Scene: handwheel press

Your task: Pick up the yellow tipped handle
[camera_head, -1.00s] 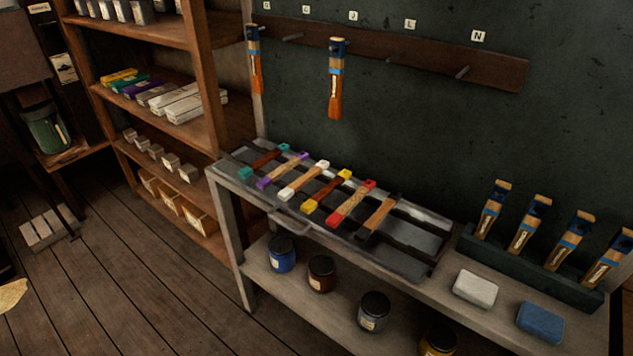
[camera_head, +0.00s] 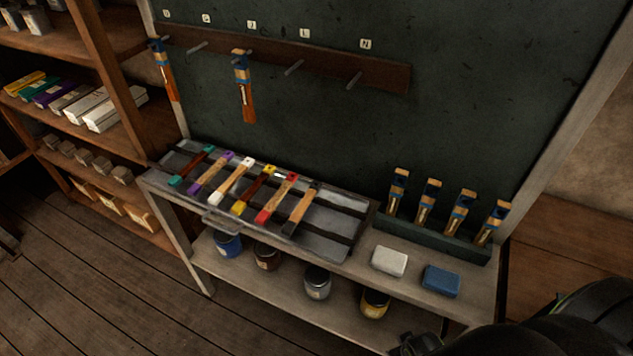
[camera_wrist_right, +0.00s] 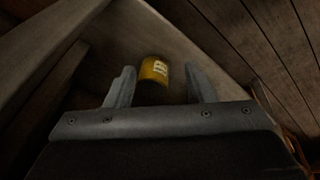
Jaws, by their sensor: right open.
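The yellow tipped handle (camera_head: 255,188) is a dark reddish-brown bar with a yellow block at each end. It lies across the slotted grey tray (camera_head: 330,228) on the bench, between the white tipped handle (camera_head: 232,180) and the red tipped handle (camera_head: 277,197). My right gripper (camera_wrist_right: 159,69) is open and empty in the right wrist view, its two fingers apart. In the head view part of my right arm shows at the bottom right, low and well away from the handle. My left gripper is not in view.
Other handles with green, purple and black tips lie on the same tray. White (camera_head: 389,261) and blue (camera_head: 440,281) blocks and a brush rack (camera_head: 432,236) stand to its right. Jars, including a yellow one (camera_head: 375,303), sit on the lower shelf. Brushes hang from a peg rail (camera_head: 290,57).

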